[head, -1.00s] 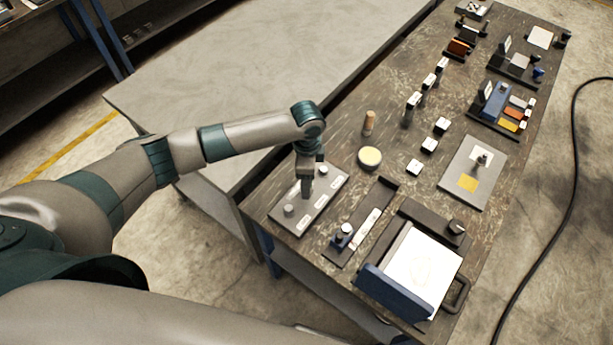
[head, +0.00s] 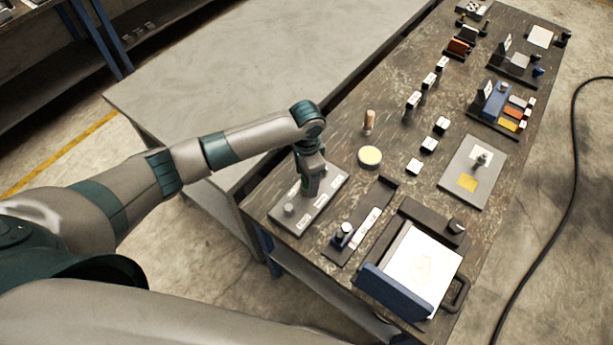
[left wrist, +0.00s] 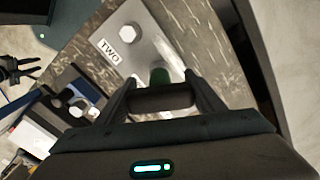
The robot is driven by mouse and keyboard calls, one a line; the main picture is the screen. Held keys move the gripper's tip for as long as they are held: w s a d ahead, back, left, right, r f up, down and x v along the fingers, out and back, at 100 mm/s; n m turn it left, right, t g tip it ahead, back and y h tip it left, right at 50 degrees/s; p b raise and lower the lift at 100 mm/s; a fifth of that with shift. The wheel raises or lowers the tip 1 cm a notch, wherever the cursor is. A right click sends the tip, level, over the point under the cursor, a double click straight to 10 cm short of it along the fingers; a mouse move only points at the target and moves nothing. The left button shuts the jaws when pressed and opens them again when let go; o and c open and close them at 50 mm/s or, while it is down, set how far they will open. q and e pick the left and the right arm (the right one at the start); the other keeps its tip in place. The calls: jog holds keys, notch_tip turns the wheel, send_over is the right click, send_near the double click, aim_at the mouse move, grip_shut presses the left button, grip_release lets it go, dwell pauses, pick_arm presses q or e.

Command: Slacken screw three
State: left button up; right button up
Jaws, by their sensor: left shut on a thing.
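A grey plate (head: 283,219) with white labels lies at the table's near left corner. A grey screw (head: 289,209) stands at its near end. My left gripper (head: 309,192) points down over the plate and hides part of it. The left wrist view shows a hexagonal screw (left wrist: 127,33) beside the label "TWO" (left wrist: 109,51). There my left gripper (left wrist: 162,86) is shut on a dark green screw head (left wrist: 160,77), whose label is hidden. My right gripper (left wrist: 18,69) appears small at that view's left edge, fingers spread and empty; the head view does not show it.
A dark stand with a blue knob (head: 342,235) is beside the plate. A blue-edged holder with white paper (head: 420,266) is at the near right. A lower grey bench (head: 230,90) adjoins at left.

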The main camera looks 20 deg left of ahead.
pick_arm(q)
jog(key=shift+m, duration=0.5)
jog(key=shift+r, duration=0.15)
jog(key=shift+r, duration=2.9)
